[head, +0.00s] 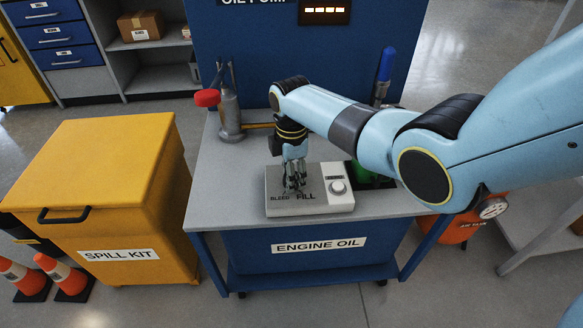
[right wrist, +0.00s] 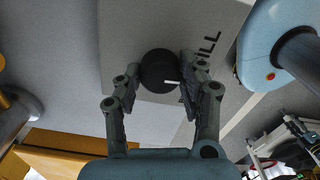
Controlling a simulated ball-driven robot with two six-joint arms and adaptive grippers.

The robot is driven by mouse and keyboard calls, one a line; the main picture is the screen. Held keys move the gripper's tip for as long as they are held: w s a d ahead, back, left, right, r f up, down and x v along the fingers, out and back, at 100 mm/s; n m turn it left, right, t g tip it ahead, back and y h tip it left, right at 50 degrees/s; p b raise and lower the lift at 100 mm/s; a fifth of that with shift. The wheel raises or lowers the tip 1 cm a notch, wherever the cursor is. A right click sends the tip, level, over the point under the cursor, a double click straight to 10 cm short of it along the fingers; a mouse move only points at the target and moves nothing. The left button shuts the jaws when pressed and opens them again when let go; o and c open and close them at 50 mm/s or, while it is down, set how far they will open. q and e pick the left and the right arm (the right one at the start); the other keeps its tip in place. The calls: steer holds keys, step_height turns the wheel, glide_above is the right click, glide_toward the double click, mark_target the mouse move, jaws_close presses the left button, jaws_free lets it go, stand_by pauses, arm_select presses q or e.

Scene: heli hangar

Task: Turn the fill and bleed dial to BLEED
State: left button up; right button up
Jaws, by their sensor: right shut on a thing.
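The fill and bleed dial is a round black knob (right wrist: 157,68) in the right wrist view, with a white mark at its right side, toward the FILL lettering (right wrist: 209,48). My right gripper (right wrist: 160,84) is shut on it, one finger on each side. In the head view my right gripper (head: 295,183) points down onto the grey control box (head: 308,207) and hides the dial. BLEED (head: 280,198) is printed left of FILL there, partly covered by the fingers. My left gripper is not in view.
The box stands on a grey cart top (head: 215,205) marked ENGINE OIL. A white knob (head: 338,187) is on the box's right. A grey pump with a red knob (head: 207,98) stands behind left, a blue-handled tool (head: 386,65) behind right. A yellow spill kit bin (head: 115,160) is left.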

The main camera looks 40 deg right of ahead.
steer(key=m+p, duration=0.1)
steer(key=m, duration=0.2)
steer(key=shift+r+m, duration=0.1)
steer(key=shift+m, duration=0.3)
steer(key=m+p, duration=0.1)
steer(key=m, duration=0.3)
steer(key=shift+p, duration=0.35)
steer(key=o, duration=1.2)
step_height(320, 180, up, 12)
steer(key=shift+f, duration=0.1)
